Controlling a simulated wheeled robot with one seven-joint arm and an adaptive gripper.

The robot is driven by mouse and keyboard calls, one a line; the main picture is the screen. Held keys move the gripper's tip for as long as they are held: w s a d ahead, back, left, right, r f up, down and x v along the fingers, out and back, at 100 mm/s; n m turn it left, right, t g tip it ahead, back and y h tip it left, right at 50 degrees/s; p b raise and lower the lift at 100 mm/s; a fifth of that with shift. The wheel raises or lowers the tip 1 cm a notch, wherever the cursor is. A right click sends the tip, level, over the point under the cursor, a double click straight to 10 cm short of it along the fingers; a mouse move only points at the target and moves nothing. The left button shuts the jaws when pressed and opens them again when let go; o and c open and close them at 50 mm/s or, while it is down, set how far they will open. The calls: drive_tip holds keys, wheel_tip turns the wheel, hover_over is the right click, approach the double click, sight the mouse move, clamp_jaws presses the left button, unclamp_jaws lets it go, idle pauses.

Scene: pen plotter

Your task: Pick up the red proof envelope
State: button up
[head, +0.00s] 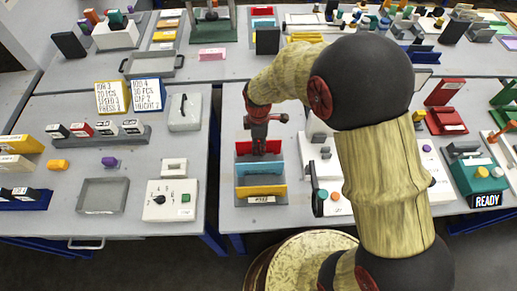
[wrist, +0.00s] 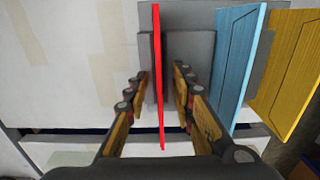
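The red proof envelope (wrist: 158,50) stands upright in a grey rack (wrist: 207,45), seen nearly edge-on in the wrist view. My gripper (wrist: 161,76) is open around it, with one finger on each side and a visible gap to both. In the head view my gripper (head: 260,150) points down into the rack from above, partly covering the red envelope (head: 243,148). A blue envelope (wrist: 240,60) and a yellow envelope (wrist: 288,75) stand to its right in the wrist view.
In the head view, the blue envelope (head: 260,168) and yellow envelope (head: 250,191) stand in front of the red one. White devices (head: 334,203) lie close to the rack's right. Bare table shows to its left.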

drive_tip(key=shift+c, duration=0.4)
clamp_jaws()
drive_tip(key=shift+r, duration=0.1)
